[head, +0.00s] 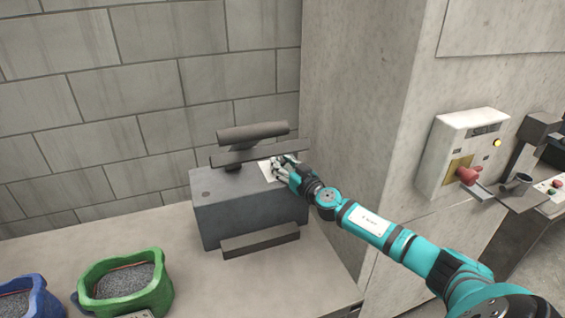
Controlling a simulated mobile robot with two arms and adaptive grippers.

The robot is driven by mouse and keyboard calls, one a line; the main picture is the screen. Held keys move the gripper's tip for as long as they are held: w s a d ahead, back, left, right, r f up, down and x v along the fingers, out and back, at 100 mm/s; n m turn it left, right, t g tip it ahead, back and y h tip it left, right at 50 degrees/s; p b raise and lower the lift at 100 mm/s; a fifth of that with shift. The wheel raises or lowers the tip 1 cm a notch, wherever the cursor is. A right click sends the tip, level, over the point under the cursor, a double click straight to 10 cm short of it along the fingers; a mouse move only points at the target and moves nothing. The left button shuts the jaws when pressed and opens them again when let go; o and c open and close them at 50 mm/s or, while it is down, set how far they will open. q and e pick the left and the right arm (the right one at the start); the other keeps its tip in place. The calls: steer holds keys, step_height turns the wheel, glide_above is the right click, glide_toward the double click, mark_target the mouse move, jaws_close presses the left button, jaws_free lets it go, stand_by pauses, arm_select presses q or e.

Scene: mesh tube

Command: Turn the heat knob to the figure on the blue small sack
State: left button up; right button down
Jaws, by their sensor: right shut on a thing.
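The blue small sack (40,297) stands open at the bottom left, cut by the frame edge, with dark grains inside. No figure on it can be read. A dark grey sealer box (232,215) with a bar and a dark roller on top stands on the table against the wall. A white dial plate (266,172) shows on its top at the right. My right gripper (280,168) is at this plate, shut on the heat knob, which its fingers hide. The dial marks are too small to read. My left gripper is out of view.
A green sack (125,285) of dark grains stands right of the blue one. A concrete pillar (355,130) rises close to the right of the sealer. The table (195,285) is clear between green sack and sealer.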

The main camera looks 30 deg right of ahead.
steer(key=shift+a+m+h+p, duration=0.15)
steer(key=shift+m+h+p, duration=0.35)
steer(key=shift+h, duration=0.2)
steer(key=shift+a+m+h, duration=0.1)
steer(key=shift+m+h, duration=0.3)
steer(key=shift+h, duration=0.1)
steer(key=shift+f+m+h, duration=0.15)
steer(key=shift+m+h, duration=0.25)
steer(key=shift+h, duration=0.2)
steer(key=m+g+h+b, duration=0.1)
steer(key=m+h+b, duration=0.1)
steer(key=h+b, duration=0.1)
steer(key=m+g+h+b, duration=0.2)
steer(key=h+b, duration=0.1)
steer(key=b, duration=0.2)
steer(key=m+g+h+b, duration=0.2)
steer(key=b, duration=0.2)
steer(key=shift+w+a+f+h+b, duration=0.2)
steer(key=shift+w+a+h+b, duration=0.1)
steer(key=shift+h, duration=0.1)
steer(key=shift+r+m+g+h+b, duration=0.3)
steer(key=shift+m+g+b, duration=0.15)
steer(key=shift+b, duration=0.2)
